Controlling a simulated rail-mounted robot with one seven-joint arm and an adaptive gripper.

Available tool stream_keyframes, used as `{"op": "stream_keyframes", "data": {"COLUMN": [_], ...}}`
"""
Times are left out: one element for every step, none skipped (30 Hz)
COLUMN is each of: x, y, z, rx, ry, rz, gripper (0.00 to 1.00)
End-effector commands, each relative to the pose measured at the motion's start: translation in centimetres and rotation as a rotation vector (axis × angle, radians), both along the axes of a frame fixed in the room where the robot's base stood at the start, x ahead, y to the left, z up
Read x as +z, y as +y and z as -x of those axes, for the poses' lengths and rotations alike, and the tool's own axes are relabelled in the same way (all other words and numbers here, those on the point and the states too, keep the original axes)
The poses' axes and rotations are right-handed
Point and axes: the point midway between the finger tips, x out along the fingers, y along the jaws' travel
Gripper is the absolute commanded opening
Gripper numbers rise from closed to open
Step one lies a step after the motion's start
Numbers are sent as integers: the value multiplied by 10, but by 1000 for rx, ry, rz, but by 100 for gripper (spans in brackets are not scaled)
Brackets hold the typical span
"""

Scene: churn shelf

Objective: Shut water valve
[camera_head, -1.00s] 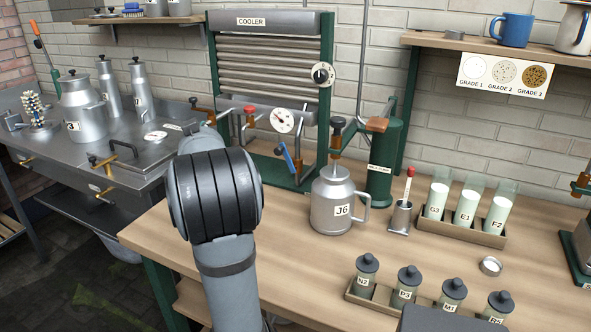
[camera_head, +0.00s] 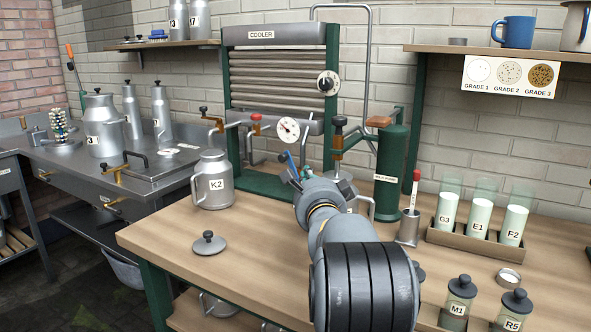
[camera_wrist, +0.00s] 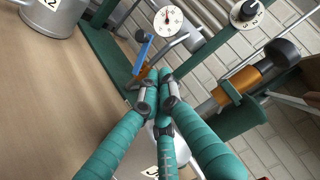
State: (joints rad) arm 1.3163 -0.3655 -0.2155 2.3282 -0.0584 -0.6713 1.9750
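A blue lever handle (camera_head: 292,163) is below the round gauge at the cooler's foot. In the wrist view the blue lever (camera_wrist: 143,53) slants upward, with an orange-brown part beside it; no label names it as the water valve. My gripper (camera_wrist: 159,82) has teal fingers with the tips drawn together just below and nearer than the lever, nothing visible between them. In the head view my gripper (camera_head: 290,182) is by the lever's lower end; contact cannot be told. A red-knobbed valve (camera_head: 256,125) and a dark-knobbed valve (camera_head: 205,116) are left of the gauge.
Another can (camera_head: 362,200) is mostly hidden behind my arm. The green cylinder (camera_head: 391,170), thermometer cup (camera_head: 409,226) and sample tube rack (camera_head: 466,238) are to the right.

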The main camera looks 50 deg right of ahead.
Motion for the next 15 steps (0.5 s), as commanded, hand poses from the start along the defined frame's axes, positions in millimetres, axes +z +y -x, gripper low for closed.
{"op": "stream_keyframes", "data": {"x": [1, 1, 2, 2, 2, 3, 3, 3, 3, 4, 4, 4, 4, 5, 5], "y": [-9, -14, -20, -25, -30, -36, -40, -44, -49, -46, -46, -46, -46, -46, -47], "z": [-9, -13, -18, -23, -28, -33, -37, -40, -46, -53, -57, -63, -66, -69, -72], "rx": [0, 0, -1, -1, 0, 0, -1, -1, 0, 4, 3, 2, 2, 2, 1], "ry": [3, 2, 1, 1, 1, 1, 1, 1, 1, 1, 0, -1, 1, 1, -1], "rz": [-4, -4, -3, -3, -3, -2, -2, -2, -1, -1, 0, -1, 0, -1, -1], "gripper": [0, 0, 0, 0, 0, 0, 0, 0, 0, 0, 0, 0, 0, 0, 0]}}
